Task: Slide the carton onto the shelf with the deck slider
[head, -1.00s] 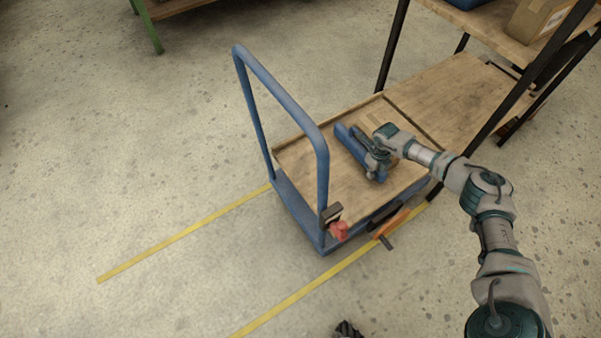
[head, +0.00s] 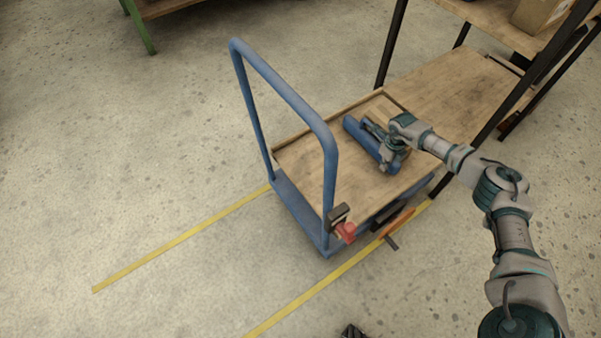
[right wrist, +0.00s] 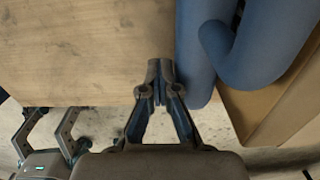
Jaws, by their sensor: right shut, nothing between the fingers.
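The blue deck slider (head: 365,138) lies on the wooden deck of the blue cart (head: 310,160). The carton (head: 384,106) is a low tan box against the slider's shelf side; it also shows at the right in the right wrist view (right wrist: 270,112). The wooden shelf board (head: 465,92) continues from the deck's far end. My right gripper (head: 388,164) is at the slider's near end. In the right wrist view its fingers (right wrist: 160,90) are closed together beside the blue tube, with nothing between them. My left gripper (right wrist: 48,125) is apart from the deck, its fingers spread and empty.
The cart's blue push handle (head: 290,95) rises at the left. Dark shelf posts (head: 390,45) stand around the board. An upper shelf holds another box (head: 540,14). A red part (head: 346,232) and an orange lever (head: 399,221) are on the cart's near side.

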